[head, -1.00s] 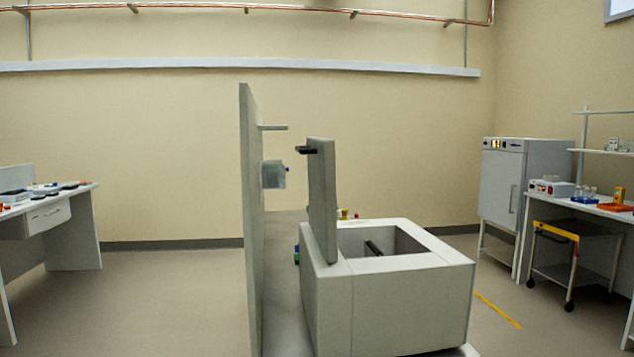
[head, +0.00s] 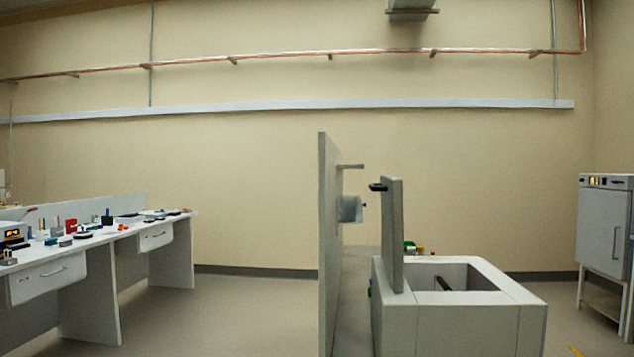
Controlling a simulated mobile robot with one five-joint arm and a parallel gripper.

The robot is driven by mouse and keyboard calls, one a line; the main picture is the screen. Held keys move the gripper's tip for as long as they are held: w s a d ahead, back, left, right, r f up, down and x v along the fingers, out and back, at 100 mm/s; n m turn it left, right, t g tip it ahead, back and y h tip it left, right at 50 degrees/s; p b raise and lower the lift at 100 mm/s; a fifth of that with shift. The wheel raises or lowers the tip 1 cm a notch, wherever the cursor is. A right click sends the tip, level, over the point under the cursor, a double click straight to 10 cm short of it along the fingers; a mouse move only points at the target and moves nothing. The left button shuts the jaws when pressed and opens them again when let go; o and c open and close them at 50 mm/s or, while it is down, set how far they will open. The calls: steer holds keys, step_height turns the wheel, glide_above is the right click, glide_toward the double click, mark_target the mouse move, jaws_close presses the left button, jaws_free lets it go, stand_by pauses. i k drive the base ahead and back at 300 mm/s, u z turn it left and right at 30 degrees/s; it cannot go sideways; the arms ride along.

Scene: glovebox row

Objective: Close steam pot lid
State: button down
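The steam pot (head: 460,325) is a light grey box with a rectangular opening on top, right of centre in the head view. Its lid (head: 392,234) stands upright, open, along the left edge of the opening. A dark handle (head: 378,187) sticks out to the left near the lid's top. A dark bar shows inside the opening; the rest of the inside is hidden. My gripper is not in view.
A tall grey panel (head: 328,245) stands just left of the pot, with a small box fixed to it. A bench (head: 100,250) with several small items is at left. A white cabinet (head: 604,225) stands at right. Floor between bench and panel is clear.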

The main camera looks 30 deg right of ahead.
mark_target(390, 188)
steer(key=z, duration=0.05)
steer(key=k, duration=0.15)
steer(key=u, duration=2.35)
steer(key=k, duration=2.25)
steer(key=z, duration=0.65)
steer(key=i, duration=1)
